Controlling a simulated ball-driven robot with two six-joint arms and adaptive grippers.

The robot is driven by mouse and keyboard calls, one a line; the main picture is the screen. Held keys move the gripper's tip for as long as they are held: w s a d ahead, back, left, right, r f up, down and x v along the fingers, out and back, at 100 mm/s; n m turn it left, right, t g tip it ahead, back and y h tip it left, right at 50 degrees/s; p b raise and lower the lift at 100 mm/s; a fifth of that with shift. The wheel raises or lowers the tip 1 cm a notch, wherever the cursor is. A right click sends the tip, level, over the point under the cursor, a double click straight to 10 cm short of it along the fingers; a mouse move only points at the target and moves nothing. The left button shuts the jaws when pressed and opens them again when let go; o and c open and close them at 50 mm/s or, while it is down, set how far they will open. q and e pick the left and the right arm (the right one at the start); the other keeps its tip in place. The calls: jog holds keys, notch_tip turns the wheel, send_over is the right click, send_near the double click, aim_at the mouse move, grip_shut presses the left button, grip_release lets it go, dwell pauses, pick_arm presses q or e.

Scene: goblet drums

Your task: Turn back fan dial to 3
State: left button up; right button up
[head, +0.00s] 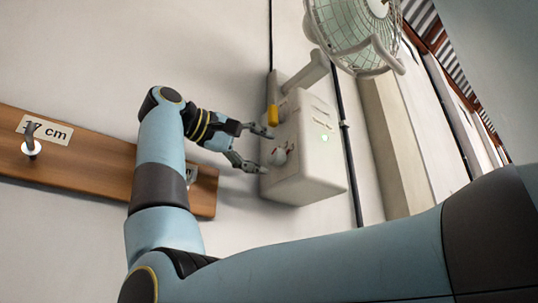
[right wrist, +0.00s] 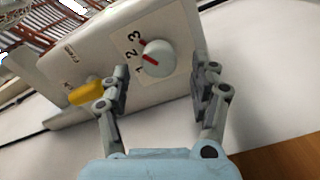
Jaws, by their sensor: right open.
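The fan dial (right wrist: 158,58) is a round white knob with a red pointer on the pale control box (right wrist: 97,55). The numerals 1, 2 and 3 stand along its left side. The red pointer faces left, towards the 1 and 2 side; its exact setting is hard to read. In the head view the dial (head: 279,157) is small, on the near face of the box (head: 310,150). My right gripper (head: 264,150) is open, with its fingertips close to the box. In the right wrist view its fingers (right wrist: 160,78) stand either side of the dial, apart from it.
A yellow part (right wrist: 87,93) juts from the box beside my right gripper's left finger. The white caged fan (head: 355,30) is above the box. A wooden rail (head: 80,160) with a hook and "cm" label runs along the wall at left. Dark cables run down the wall.

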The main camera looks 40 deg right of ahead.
jog(key=a, duration=0.9)
jog(key=shift+w+a, duration=0.15)
jog(key=shift+w, duration=0.25)
